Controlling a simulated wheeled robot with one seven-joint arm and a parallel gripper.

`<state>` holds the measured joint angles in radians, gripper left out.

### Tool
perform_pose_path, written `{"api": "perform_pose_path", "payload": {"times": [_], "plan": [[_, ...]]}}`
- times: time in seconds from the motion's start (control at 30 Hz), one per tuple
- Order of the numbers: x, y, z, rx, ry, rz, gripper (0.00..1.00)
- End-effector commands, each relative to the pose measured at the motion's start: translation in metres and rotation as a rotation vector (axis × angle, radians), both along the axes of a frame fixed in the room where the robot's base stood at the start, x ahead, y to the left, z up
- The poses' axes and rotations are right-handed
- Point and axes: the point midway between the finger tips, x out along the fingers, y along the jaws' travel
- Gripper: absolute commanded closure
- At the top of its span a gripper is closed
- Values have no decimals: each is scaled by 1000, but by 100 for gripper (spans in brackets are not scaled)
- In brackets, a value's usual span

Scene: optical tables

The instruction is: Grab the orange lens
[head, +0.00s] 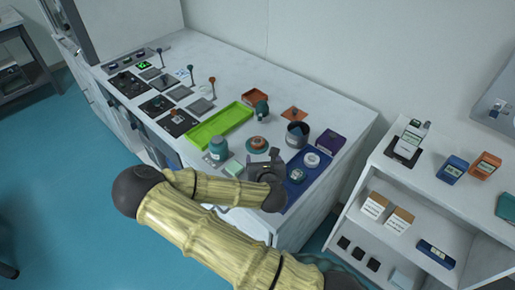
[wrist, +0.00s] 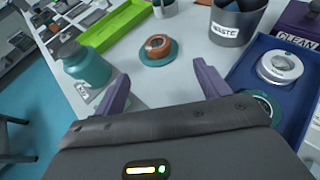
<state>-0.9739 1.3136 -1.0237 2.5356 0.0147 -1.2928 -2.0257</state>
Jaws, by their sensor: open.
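In the head view my gripper (head: 264,160) is above the table's near right part, and my arm hides some of the table edge.
A teal bottle (wrist: 86,64) stands left of the lens. A grey WASTE bin (wrist: 238,22) stands to the right, beside a blue tray (wrist: 245,66) holding round pieces. A green tray (head: 218,125) lies behind. A purple CLEAN box (head: 329,141) stands far right.

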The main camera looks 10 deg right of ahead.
Motion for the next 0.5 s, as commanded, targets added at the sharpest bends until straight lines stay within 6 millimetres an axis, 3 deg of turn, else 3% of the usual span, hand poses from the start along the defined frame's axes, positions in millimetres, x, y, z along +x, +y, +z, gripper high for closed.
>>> {"api": "perform_pose_path", "payload": {"times": [0.5], "plan": [[66,-8,-26,0,0,0,25]]}}
